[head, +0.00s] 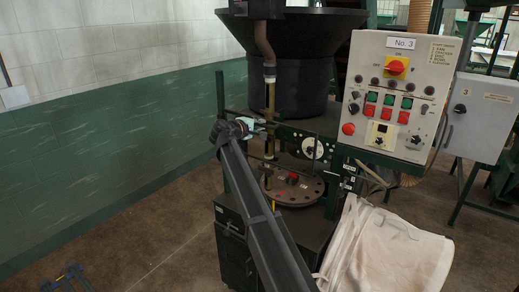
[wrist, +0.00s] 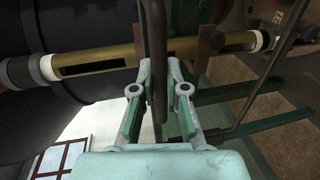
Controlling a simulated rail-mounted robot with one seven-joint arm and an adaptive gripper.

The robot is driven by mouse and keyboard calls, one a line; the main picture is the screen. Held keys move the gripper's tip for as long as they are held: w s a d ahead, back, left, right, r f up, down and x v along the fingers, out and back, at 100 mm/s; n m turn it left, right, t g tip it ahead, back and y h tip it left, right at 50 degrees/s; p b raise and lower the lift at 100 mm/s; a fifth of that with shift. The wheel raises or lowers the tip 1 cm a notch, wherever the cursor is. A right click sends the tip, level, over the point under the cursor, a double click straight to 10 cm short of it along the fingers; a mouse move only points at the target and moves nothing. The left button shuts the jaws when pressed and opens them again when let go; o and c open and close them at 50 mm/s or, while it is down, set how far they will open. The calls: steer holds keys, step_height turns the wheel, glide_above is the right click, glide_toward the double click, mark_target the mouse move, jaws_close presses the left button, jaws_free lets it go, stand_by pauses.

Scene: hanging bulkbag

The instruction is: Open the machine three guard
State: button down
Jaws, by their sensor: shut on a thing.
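Machine three (head: 300,115) stands in the middle of the head view, with a black hopper on top and a "No. 3" control panel. My gripper (head: 262,129) is at its left front, beside a brass upright tube. In the wrist view, my pale green gripper (wrist: 160,78) is shut on a thin dark bar (wrist: 159,30) that runs between its fingers. The brass tube (wrist: 110,58) passes behind the bar. In the head view, my arm and gripper hide much of the guard.
The "No. 3" control panel (head: 394,95) stands to the right of the hopper (head: 290,65). A round drilled plate (head: 300,192) sits below the gripper. A white bag (head: 385,250) hangs at lower right. Open floor (head: 130,240) lies at left, before the green-and-white wall (head: 100,130).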

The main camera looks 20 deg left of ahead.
step_height(320, 180, up, 13)
stand_by(0.4)
steer(key=c, duration=1.2)
jaws_free()
steer(key=v, duration=1.2)
